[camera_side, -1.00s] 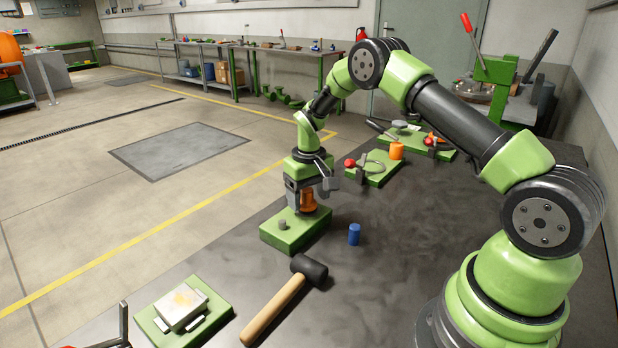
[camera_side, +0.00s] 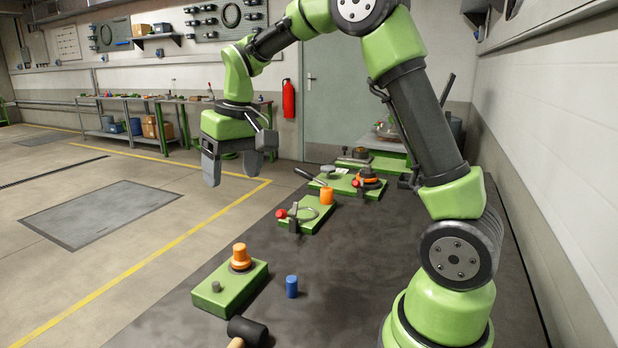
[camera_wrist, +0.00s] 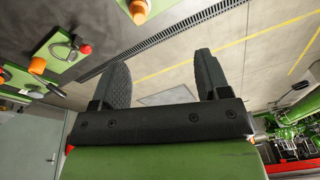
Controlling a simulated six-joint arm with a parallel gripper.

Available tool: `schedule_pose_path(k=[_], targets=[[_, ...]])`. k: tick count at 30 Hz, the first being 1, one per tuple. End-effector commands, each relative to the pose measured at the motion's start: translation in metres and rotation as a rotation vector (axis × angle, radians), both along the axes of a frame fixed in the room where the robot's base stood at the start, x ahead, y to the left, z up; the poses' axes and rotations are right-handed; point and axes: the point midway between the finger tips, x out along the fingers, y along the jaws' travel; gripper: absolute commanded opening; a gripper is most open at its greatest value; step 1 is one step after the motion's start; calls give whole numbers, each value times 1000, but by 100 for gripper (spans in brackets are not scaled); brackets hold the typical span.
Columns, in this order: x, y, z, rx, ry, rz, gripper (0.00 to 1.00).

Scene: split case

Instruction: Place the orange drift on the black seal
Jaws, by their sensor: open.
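The orange drift (camera_side: 240,257), a stepped cylinder, stands upright on a green block (camera_side: 224,295) at the front of the bench. A dark ring shows around its foot, apparently the black seal (camera_side: 240,267); how they meet underneath is hidden. In the wrist view the drift (camera_wrist: 138,9) is cut off at the top edge. My gripper (camera_side: 233,170) is open and empty, high above and beyond the block, clear of the drift. Its two fingers are spread apart in the wrist view (camera_wrist: 162,62).
A grey peg (camera_side: 216,286) stands on the same block. A blue cylinder (camera_side: 291,287) and a black-headed mallet (camera_side: 248,331) are nearby. Behind are a green plate with a red-knobbed clamp (camera_side: 281,213) and an orange cylinder (camera_side: 326,195).

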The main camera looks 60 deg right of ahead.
Motion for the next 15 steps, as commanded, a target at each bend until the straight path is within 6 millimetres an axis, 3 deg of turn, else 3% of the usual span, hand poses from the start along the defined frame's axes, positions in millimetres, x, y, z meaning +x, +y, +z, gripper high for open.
schedule_pose_path(k=[1, 6, 10, 15], targets=[[-17, 12, 20, 6, -48, 3, 69], [-74, 46, 56, 43, -184, -3, 69], [-122, 66, 66, 82, -283, -7, 69], [-171, 82, 61, 134, -385, -14, 69]])
